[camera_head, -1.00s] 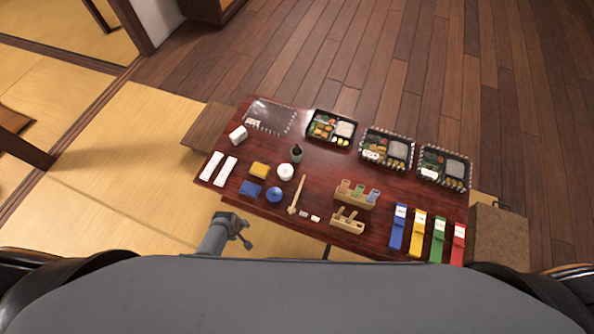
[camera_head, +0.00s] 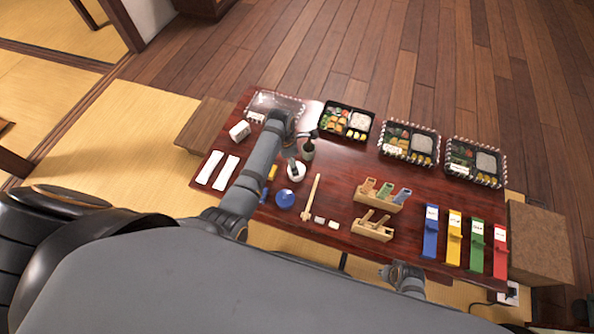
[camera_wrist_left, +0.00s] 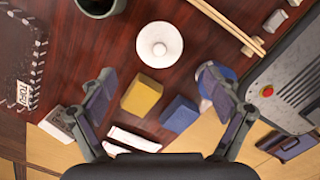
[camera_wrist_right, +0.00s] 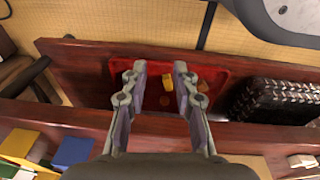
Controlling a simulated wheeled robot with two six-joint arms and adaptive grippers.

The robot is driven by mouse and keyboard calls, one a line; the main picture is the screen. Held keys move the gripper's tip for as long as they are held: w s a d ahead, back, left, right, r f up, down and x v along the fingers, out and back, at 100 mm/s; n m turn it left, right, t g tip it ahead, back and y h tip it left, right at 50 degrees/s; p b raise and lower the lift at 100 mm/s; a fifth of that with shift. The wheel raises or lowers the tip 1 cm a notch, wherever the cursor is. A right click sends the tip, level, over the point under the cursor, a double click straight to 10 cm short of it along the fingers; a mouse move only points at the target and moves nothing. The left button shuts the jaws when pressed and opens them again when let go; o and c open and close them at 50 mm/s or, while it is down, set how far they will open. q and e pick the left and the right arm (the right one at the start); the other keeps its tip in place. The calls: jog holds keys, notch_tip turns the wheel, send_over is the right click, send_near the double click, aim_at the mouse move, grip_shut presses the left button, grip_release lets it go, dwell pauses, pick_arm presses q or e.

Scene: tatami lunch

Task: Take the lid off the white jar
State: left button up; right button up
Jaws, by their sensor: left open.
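The white jar (camera_head: 297,172) stands on the dark red table, left of the middle. In the left wrist view it shows from above as a white round jar (camera_wrist_left: 160,45) with its knobbed lid on. My left arm reaches over the table beside it. My left gripper (camera_wrist_left: 158,77) is open and empty, its fingers spread wide, with the jar ahead of and between the fingertips in that view, apart from both. My right gripper (camera_wrist_right: 160,68) is open, with a narrow gap and nothing held; its arm is at the table's front edge.
Bento boxes (camera_head: 346,121) line the back.

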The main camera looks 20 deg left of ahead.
pick_arm(q)
jog(key=f+b, duration=0.2)
jog(key=f, duration=0.1)
jog(key=d+f, duration=0.1)
jog(key=f, duration=0.1)
jog(key=shift+w+d+f+b, duration=0.1)
jog(key=shift+w+f+b, duration=0.05)
jog(key=shift+w+b, duration=0.25)
jog(key=shift+f, duration=0.1)
pick_arm(e)
notch_tip(320, 180, up, 8)
jog(key=w+a, duration=0.2)
jog(key=shift+w+a+r, duration=0.15)
jog(key=shift+w, duration=0.15)
pick_arm(q)
jog(key=shift+c, duration=0.4)
jog(key=shift+s, duration=0.1)
jog(key=c, duration=1.2)
